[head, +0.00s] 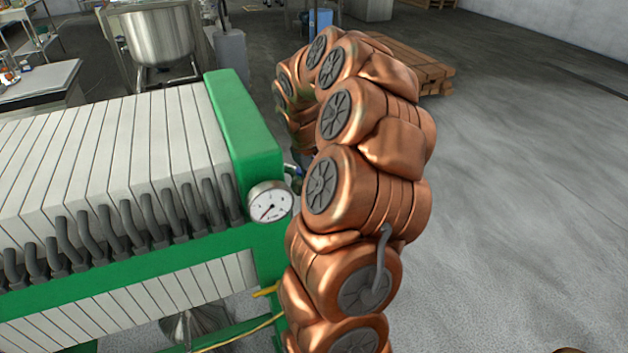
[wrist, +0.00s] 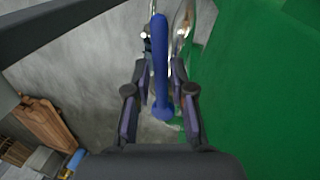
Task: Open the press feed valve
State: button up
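The valve's blue lever handle (wrist: 161,70) stands upright in the middle of the wrist view, with shiny metal pipework (wrist: 183,25) behind it. My gripper (wrist: 160,75) is open, with one dark finger on each side of the handle. Gaps show between the fingers and the handle, so it does not look gripped. In the head view, my copper-coloured arm hides the gripper and most of the valve. A small bit of blue and metal (head: 294,169) shows beside the arm, just behind the pressure gauge (head: 270,202).
The green press end frame (head: 242,125) is close to the left of my arm; its green face (wrist: 255,95) fills the right of the wrist view. White filter plates (head: 110,150) extend left. A wooden pallet (head: 425,70) lies behind. Floor to the right is clear.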

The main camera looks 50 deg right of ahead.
jog(key=shift+o, duration=1.2)
notch_tip(320, 180, up, 12)
jog(key=a, duration=0.2)
jog(key=shift+w+a, duration=0.15)
jog(key=shift+w, duration=0.2)
jog(key=shift+s+a+f, duration=0.1)
jog(key=shift+f, duration=0.05)
